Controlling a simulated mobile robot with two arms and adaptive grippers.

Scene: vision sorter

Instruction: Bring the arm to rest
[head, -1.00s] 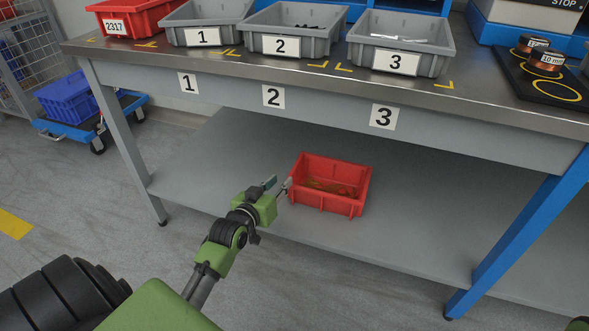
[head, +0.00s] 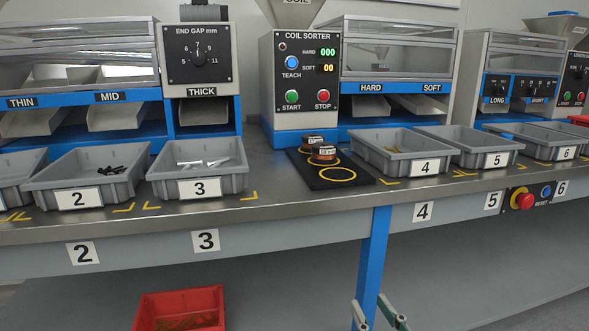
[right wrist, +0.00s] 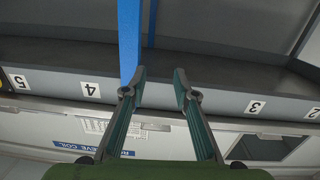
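My right gripper (head: 377,311) shows at the bottom edge of the head view, with its two fingers apart. It is in front of the bench, near the blue leg (head: 372,262). In the right wrist view its fingers (right wrist: 160,82) are spread with nothing between them. That view shows the bench upside down, with the blue leg (right wrist: 129,40) behind the left-hand finger. My left gripper is in neither current view.
The workbench (head: 270,205) carries grey bins, including bin 3 (head: 199,188) and bin 4 (head: 425,168). Coils (head: 322,152) stand on a black mat beside the coil sorter (head: 302,85). A red crate (head: 180,300) with contents sits on the lower shelf.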

